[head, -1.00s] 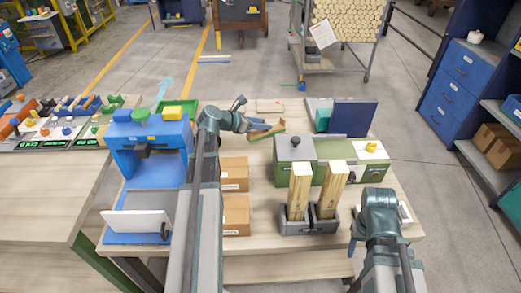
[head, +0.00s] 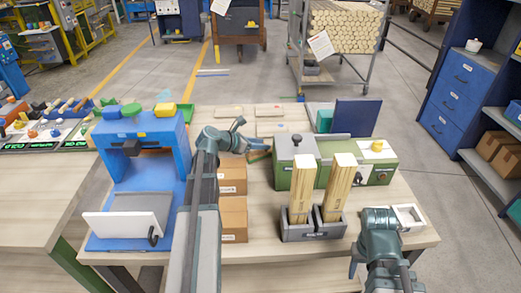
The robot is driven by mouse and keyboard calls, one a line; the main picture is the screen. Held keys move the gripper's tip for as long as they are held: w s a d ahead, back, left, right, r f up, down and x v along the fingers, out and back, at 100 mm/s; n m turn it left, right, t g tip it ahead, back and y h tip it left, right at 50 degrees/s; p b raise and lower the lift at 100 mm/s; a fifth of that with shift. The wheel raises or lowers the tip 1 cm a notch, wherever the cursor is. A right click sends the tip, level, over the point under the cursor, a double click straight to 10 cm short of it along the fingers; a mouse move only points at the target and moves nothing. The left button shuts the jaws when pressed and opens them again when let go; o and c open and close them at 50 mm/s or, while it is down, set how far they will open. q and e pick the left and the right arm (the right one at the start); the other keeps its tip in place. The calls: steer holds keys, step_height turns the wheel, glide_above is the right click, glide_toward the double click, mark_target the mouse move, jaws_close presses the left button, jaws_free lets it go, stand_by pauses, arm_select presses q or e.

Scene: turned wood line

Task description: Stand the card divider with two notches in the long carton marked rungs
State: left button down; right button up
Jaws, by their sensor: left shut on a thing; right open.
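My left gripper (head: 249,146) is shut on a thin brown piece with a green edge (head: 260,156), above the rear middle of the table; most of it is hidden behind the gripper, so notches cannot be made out. Two brown cartons stand one in front of the other just right of my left forearm: a rear carton (head: 233,175) and a front carton (head: 234,219). Each has a small pale label too small to read, so I cannot tell which is marked rungs. My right gripper (head: 353,264) is open and empty near the front right table edge.
A blue press-like machine (head: 117,134) stands left. A green machine (head: 376,170) stands right, behind grey holders (head: 298,232) with two upright wooden posts (head: 338,186). A white square frame (head: 409,215) lies at the right. Flat pieces (head: 270,128) lie on the rear table.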

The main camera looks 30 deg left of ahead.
arm_select(q)
steer(key=shift+f, duration=0.15)
steer(key=shift+c, duration=2.4)
jaws_free()
